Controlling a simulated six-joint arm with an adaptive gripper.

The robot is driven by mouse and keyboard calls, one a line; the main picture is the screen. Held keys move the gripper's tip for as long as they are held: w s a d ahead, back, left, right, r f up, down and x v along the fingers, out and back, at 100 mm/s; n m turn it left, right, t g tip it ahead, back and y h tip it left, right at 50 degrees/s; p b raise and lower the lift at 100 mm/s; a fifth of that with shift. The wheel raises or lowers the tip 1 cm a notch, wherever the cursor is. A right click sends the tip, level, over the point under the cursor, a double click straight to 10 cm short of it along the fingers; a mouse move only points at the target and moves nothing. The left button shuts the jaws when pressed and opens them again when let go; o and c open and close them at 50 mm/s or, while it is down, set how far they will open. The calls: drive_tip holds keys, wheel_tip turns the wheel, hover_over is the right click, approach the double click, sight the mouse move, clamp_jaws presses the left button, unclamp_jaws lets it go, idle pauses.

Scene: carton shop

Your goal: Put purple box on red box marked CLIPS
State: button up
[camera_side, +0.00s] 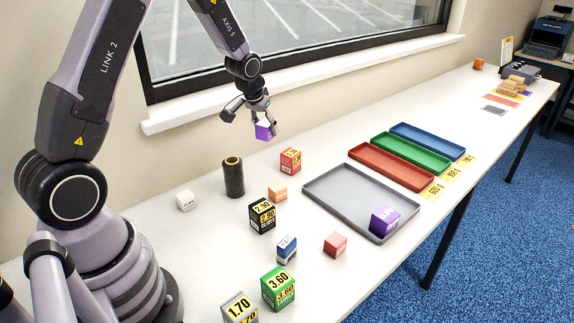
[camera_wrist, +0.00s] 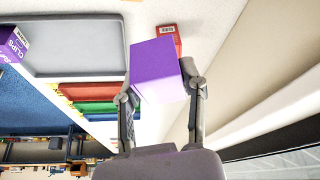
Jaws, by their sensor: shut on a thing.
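My gripper (camera_side: 261,113) is shut on a purple box (camera_side: 265,132) and holds it in the air above the table, near the window sill. The wrist view shows the held purple box (camera_wrist: 157,72) between the two fingers (camera_wrist: 161,92). A second purple box (camera_side: 385,221), marked CLIPS in the wrist view (camera_wrist: 10,43), sits in the grey tray.
The grey tray (camera_side: 330,203) lies right of the red box, with red (camera_side: 391,168), green and blue trays beyond. A dark cylinder (camera_side: 233,177), an orange box (camera_side: 277,193), a black box (camera_side: 262,216) and several other small boxes stand nearer my base.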

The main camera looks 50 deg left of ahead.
drive_tip(key=w+a+f, duration=0.3)
drive_tip(key=w+a, duration=0.1)
drive_tip(key=w, duration=0.4)
hover_over(293, 150)
drive_tip(key=s, duration=0.2)
drive_tip(key=f, duration=0.5)
drive_tip(key=shift+d+f, duration=0.35)
drive_tip(key=shift+w+f, duration=0.3)
drive_tip(key=shift+f, duration=1.55)
drive_tip(key=shift+f, duration=0.1)
drive_tip(key=o, duration=1.2)
